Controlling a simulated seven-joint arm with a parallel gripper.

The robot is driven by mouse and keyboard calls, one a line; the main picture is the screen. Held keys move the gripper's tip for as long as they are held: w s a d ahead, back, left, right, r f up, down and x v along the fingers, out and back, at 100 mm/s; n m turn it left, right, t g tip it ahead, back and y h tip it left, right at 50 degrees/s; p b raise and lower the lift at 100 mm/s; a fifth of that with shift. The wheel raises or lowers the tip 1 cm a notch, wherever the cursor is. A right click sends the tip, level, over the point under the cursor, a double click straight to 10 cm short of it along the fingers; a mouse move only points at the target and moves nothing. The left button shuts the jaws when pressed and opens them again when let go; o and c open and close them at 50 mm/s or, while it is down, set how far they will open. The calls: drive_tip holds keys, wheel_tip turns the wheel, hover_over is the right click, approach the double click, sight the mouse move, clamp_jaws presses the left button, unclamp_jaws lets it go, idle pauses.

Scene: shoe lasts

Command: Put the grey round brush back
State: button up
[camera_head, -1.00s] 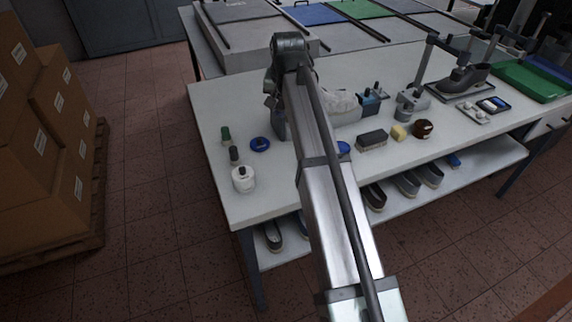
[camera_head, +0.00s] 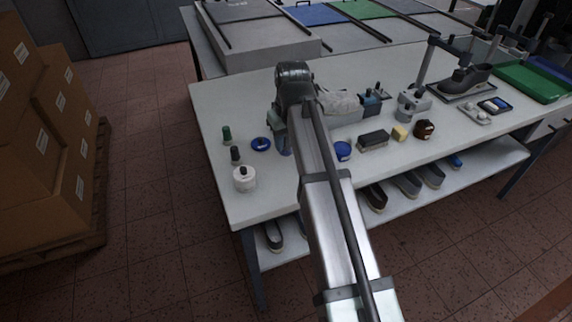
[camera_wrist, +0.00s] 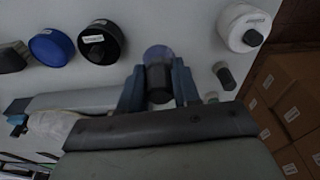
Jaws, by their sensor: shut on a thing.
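My gripper (camera_head: 284,146) is over the left part of the white table, partly hidden by my arm. In the wrist view its two blue-grey fingers (camera_wrist: 158,68) are shut on a dark grey cylinder, which I take to be the grey round brush (camera_wrist: 158,86). A bluish disc (camera_wrist: 157,53) shows just past the brush's end; I cannot tell whether they touch. A blue round tin (camera_head: 261,144) stands just left of the gripper in the head view.
A dark round pot with a knob (camera_wrist: 101,42) and another blue tin (camera_wrist: 51,47) stand beside the gripper. A white pot (camera_head: 244,179), a grey bottle (camera_head: 235,155) and a green-capped bottle (camera_head: 227,135) stand at left. The table's front left corner is clear.

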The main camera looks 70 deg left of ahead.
sight(288, 142)
wheel_tip(288, 142, down, 8)
drive_tip(key=shift+f, duration=0.1)
idle(0.4)
drive_tip(key=shift+f, duration=0.15)
drive_tip(key=o, duration=1.1)
drive_tip(key=shift+c, duration=0.2)
drive_tip(key=r, duration=0.4)
drive_tip(key=d+r, duration=0.1)
drive_tip(key=r, duration=0.7)
drive_tip(key=shift+d+r, duration=0.1)
drive_tip(key=shift+d, duration=0.25)
